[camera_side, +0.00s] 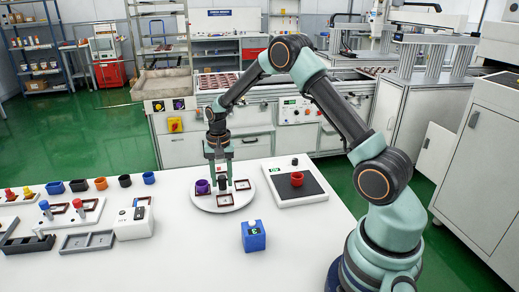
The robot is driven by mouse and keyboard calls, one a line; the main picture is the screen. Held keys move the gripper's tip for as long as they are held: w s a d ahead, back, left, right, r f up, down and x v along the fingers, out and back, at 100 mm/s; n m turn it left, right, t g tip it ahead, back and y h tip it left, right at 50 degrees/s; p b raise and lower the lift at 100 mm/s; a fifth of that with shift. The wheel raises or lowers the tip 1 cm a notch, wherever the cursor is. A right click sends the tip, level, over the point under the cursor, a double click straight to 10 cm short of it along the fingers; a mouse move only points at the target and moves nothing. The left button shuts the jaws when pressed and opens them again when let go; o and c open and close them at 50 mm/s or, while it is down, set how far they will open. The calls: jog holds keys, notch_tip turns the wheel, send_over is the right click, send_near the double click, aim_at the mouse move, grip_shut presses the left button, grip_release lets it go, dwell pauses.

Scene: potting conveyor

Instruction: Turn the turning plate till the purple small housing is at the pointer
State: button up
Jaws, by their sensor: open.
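The turning plate (204,204) is a round white disc on the white table, with several dark-framed square nests on it. The purple small housing (203,187) stands upright on the plate's left side. My gripper (219,181) points down over the middle of the plate, its fingers apart, close to a dark upright knob (222,184). The housing is just left of the fingers. I cannot tell whether the fingers touch the knob. I cannot make out the pointer. The fingers and the knob partly hide the far side of the plate.
A dark-topped scale (315,189) with a red cup (297,179) is at right. Cups, peg boards and grey trays (88,241) fill the left.

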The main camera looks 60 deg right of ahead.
jog(key=shift+f, duration=0.3)
grip_shut()
dwell(1.3)
